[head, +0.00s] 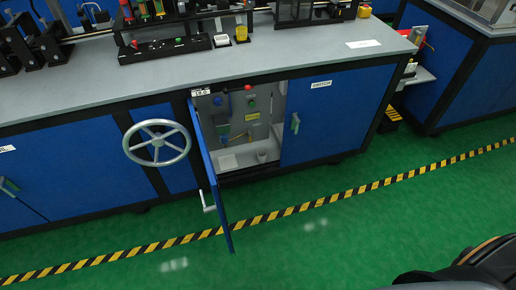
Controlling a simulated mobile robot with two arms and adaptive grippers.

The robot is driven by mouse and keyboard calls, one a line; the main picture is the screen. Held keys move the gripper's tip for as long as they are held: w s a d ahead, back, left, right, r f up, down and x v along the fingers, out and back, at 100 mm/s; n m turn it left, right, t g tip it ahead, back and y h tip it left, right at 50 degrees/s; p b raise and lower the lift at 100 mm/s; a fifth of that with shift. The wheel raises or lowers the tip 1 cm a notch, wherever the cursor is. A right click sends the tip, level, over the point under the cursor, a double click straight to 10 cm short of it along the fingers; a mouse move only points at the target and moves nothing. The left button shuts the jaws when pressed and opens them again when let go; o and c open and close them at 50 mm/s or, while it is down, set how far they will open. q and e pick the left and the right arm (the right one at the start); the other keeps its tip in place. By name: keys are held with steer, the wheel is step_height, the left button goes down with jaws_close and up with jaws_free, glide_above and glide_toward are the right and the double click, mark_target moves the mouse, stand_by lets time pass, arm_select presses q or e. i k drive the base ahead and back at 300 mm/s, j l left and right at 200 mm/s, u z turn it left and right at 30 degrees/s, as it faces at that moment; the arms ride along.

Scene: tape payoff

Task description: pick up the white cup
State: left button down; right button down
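A small pale cup-like object (262,156) stands low inside the open cabinet (282,105), near the right side of its floor. It is small in the head view, so I cannot be sure it is the white cup. A flat white item (228,162) lies to its left on the cabinet floor. Neither of my grippers can be made out in the head view.
The blue cabinet door (211,175) stands open towards me, with a grey handle (208,201). A handwheel (157,143) sticks out to its left. The grey worktop (290,58) carries equipment. Green floor (330,235) with a yellow-black stripe is clear in front.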

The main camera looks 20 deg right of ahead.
mark_target(262, 154)
steer(key=i+l+u, duration=0.1)
steer(key=l+u, duration=0.15)
steer(key=u, duration=0.2)
steer(key=i+l+u, duration=0.1)
steer(key=l+u, duration=0.15)
steer(key=u, duration=0.15)
steer(key=l+u, duration=0.3)
steer(key=u, duration=0.15)
steer(key=l+u, duration=0.1)
steer(key=l, duration=0.7)
steer(key=l+u, duration=0.15)
steer(key=l, duration=0.65)
steer(key=k+l+u, duration=0.1)
steer(key=l, duration=0.65)
